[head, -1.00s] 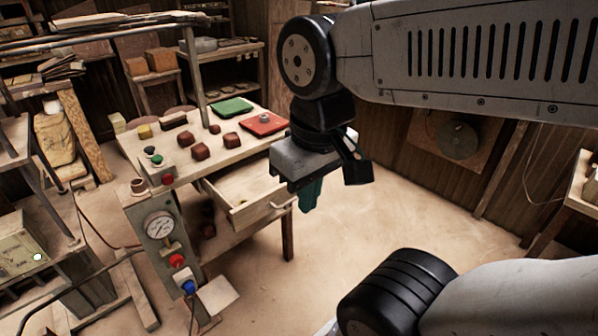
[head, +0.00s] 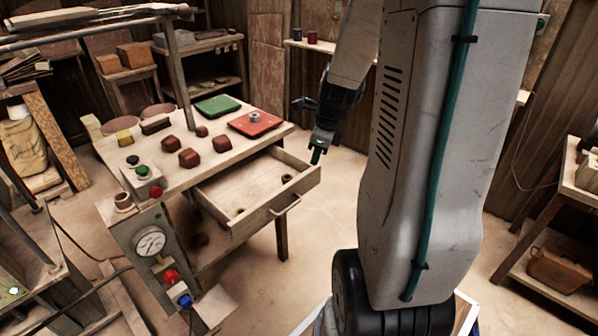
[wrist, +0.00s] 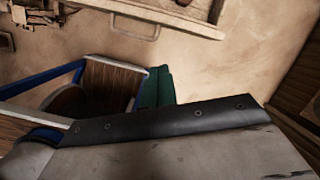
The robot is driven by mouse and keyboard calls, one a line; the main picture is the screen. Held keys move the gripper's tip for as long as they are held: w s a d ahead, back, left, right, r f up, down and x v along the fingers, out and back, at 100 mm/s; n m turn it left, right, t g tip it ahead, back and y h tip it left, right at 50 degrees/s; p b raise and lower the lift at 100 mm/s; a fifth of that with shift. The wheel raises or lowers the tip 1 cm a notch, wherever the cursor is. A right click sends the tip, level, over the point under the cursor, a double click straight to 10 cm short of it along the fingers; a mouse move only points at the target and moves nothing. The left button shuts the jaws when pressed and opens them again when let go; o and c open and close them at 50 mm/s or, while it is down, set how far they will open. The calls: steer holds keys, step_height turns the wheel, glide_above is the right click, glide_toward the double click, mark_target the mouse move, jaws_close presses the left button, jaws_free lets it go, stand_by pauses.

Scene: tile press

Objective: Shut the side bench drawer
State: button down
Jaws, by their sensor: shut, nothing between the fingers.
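The side bench drawer (head: 273,213) is pulled out from under the bench top (head: 150,190), with its pale wooden front and bar handle (head: 286,206) facing the lower right. A few small round pieces lie inside it. My gripper (head: 316,156) is shut and empty, with teal fingers pointing down, near the drawer's far right corner. I cannot tell from the head view whether it touches the drawer. In the wrist view the drawer front and handle (wrist: 135,30) show at the top, apart from the teal fingers (wrist: 155,88).
On the bench lie a red tray (head: 255,124), a green tray (head: 217,106) and several brown blocks (head: 189,158). A gauge panel (head: 150,241) stands at the bench's near end. Floor in front of the drawer is clear. A shelf with a basket (head: 558,270) is at right.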

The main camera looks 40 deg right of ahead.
mark_target(315, 178)
steer(key=s+d+f+m, duration=0.1)
steer(key=d+f+m, duration=0.3)
steer(key=d+m, duration=0.15)
steer(key=shift+h, duration=0.3)
steer(key=shift+w+d+f, duration=0.1)
steer(key=shift+w+f, duration=0.9)
steer(key=shift+f, duration=0.7)
steer(key=shift+w+a+f, duration=0.1)
steer(key=shift+w+f, duration=0.95)
steer(key=shift+f, duration=0.6)
steer(key=shift+w+d+f, duration=0.1)
steer(key=shift+w+f, duration=0.9)
steer(key=shift+f, duration=0.7)
steer(key=shift+w, duration=0.1)
